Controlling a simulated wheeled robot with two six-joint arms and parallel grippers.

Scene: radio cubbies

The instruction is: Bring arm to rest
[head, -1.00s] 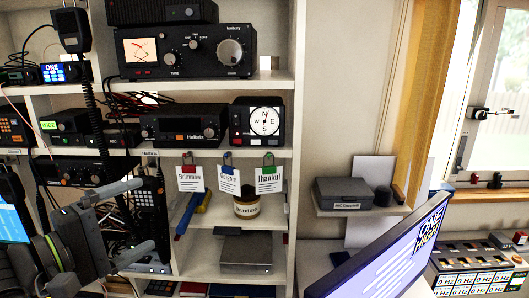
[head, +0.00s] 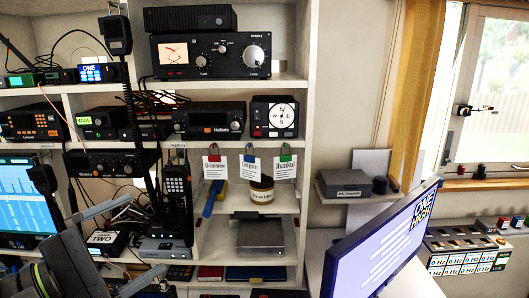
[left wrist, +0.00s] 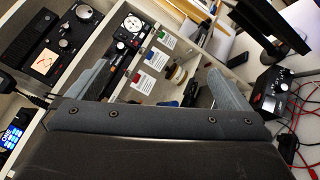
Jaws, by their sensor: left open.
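My left gripper (head: 146,234) is at the lower left of the head view, in front of the shelves. Its two grey fingers are spread apart with nothing held between them. In the left wrist view the open fingers (left wrist: 160,70) stand on either side, with the shelves beyond. My right gripper is not in view.
White cubbies hold several radios, including a large tuner (head: 211,56) and a compass-dial unit (head: 274,117). Three tags hang above a labelled jar (head: 262,191). A handheld radio (head: 177,207) stands close beside the gripper. Monitors stand at left (head: 25,205) and right (head: 385,245).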

